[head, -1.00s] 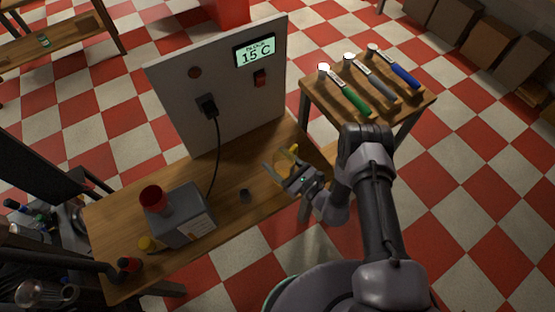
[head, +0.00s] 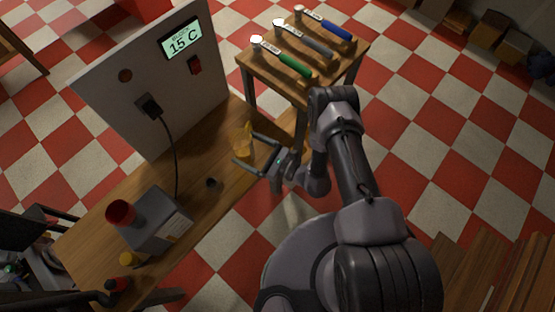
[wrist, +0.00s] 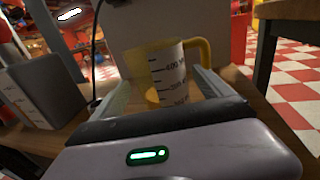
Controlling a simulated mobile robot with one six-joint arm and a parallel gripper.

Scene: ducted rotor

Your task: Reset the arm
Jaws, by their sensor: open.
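My gripper (head: 244,151) is open over the front edge of the wooden bench, pointing toward the panel. A measuring cup (wrist: 166,75) with a yellow handle and dark scale marks stands upright on the bench. In the wrist view it sits between the two spread fingers, near their far ends. It also shows in the head view as a small orange-yellow shape (head: 244,142) at the fingertips. I cannot tell whether either finger touches it. The fingers hold nothing tightly. My arm reaches in from the right, bent at the elbow.
A grey box with a red funnel (head: 121,212) stands on the bench (head: 90,245). A panel (head: 120,95) shows 15 C, with a plugged-in black cable (head: 176,160). A small table (head: 330,68) behind my arm bears three hammers.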

